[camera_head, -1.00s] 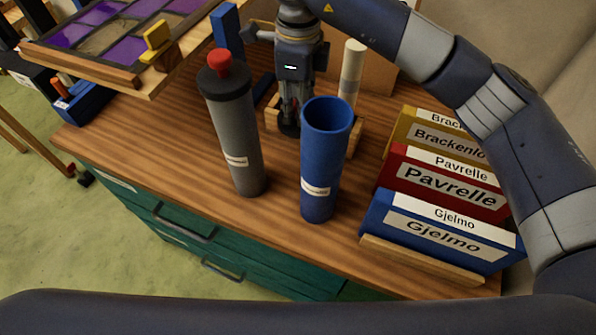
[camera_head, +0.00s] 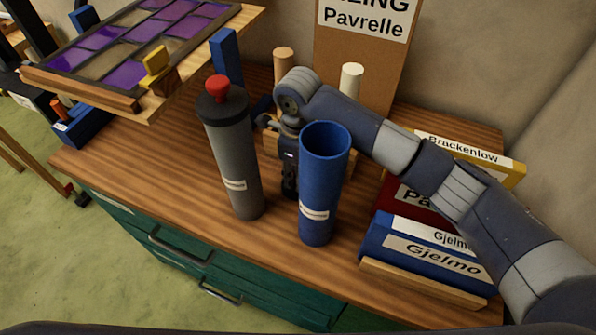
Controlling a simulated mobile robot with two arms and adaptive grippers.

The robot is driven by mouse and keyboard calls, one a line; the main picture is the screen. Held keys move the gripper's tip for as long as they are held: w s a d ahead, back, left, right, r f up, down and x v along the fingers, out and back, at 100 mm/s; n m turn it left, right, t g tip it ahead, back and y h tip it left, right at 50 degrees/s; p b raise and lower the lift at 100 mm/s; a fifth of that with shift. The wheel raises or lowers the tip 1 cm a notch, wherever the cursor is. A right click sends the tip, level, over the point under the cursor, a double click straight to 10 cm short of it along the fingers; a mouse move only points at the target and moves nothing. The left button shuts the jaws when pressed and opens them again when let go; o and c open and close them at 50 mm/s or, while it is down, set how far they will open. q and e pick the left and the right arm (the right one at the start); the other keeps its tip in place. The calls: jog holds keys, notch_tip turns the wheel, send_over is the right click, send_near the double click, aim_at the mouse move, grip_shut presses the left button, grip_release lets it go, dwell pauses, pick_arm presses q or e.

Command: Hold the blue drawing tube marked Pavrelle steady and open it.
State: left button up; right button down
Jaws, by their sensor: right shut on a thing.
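The blue tube (camera_head: 323,190) stands upright on the wooden bench top, its top end open. Its white label is too small to read. My right gripper (camera_head: 289,185) points down just behind and left of the blue tube, between it and the grey tube. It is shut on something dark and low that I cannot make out. The blue tube hides part of the gripper, and I cannot tell whether they touch. My left gripper is not in view.
A grey tube (camera_head: 236,165) with a black top and red knob (camera_head: 217,86) stands close on the left. Labelled boxes, including the blue Gjelmo box (camera_head: 420,255), stand right. A leaded panel (camera_head: 135,45) lies back left. The bench front left is clear.

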jog(key=shift+f, duration=0.15)
jog(key=shift+f+b, duration=0.15)
jog(key=shift+b, duration=0.15)
jog(key=c, duration=1.3)
grip_release()
